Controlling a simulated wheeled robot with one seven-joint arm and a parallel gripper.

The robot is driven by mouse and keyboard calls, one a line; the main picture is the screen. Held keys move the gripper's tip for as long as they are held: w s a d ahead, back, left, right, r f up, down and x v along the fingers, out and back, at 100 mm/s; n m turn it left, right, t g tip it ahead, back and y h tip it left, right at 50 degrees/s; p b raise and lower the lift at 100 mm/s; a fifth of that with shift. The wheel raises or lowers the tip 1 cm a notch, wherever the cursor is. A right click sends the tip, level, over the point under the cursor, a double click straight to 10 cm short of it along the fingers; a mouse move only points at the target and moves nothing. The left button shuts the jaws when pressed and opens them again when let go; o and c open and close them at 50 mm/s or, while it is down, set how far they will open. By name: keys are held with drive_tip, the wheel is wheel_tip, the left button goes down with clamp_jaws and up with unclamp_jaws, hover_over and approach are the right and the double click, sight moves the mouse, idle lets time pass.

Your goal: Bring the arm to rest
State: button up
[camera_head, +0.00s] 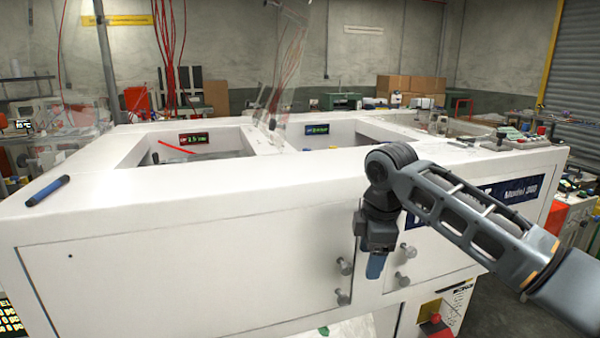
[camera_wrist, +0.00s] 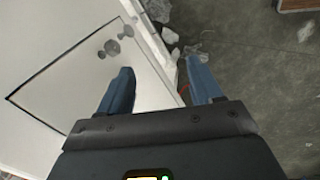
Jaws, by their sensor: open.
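My arm reaches in from the lower right in the head view, bent at the elbow, with my gripper (camera_head: 376,264) hanging down in front of the white machine's (camera_head: 190,225) front face. In the wrist view my gripper (camera_wrist: 160,88) shows two blue fingers spread apart with nothing between them. Below the fingers are the machine's edge and the grey floor (camera_wrist: 255,60). The tips appear clear of the machine, though the exact gap cannot be told.
Round knobs (camera_head: 344,267) stick out of the machine's front close to my gripper. A blue pen-like object (camera_head: 47,190) lies on the machine's top at left. A red button (camera_head: 436,319) sits low on the front.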

drive_tip(key=s+a+f+m+t+y, duration=0.1)
drive_tip(key=s+a+f+y, duration=0.3)
drive_tip(key=a, duration=0.4)
drive_tip(key=s+a+f+m+t+y, duration=0.1)
drive_tip(key=s+a+f+y, duration=0.15)
drive_tip(key=a+f, duration=0.4)
drive_tip(key=s+a+f+m+t+y, duration=0.25)
drive_tip(key=s+a+m+t, duration=0.35)
drive_tip(key=s, duration=0.5)
drive_tip(key=s+d+f+m+t+h, duration=0.1)
drive_tip(key=s+d+m+t+h, duration=0.15)
drive_tip(key=s+d+m, duration=0.5)
drive_tip(key=s+d+f+m+t+h, duration=0.15)
drive_tip(key=s+d+h, duration=0.25)
drive_tip(key=s+d, duration=0.75)
drive_tip(key=s+d+r+h, duration=0.1)
drive_tip(key=s+d+r, duration=0.2)
drive_tip(key=s, duration=0.3)
drive_tip(key=s+d+r+h, duration=0.1)
drive_tip(key=s+d+r, duration=0.1)
drive_tip(key=s+r, duration=0.2)
drive_tip(key=s+d+r+h+b, duration=0.1)
drive_tip(key=s+d+r, duration=0.2)
drive_tip(key=s, duration=0.5)
drive_tip(key=shift+s+d+r+m+t, duration=0.3)
drive_tip(key=shift+r+m+t, duration=0.1)
drive_tip(key=shift+r, duration=0.05)
idle(1.3)
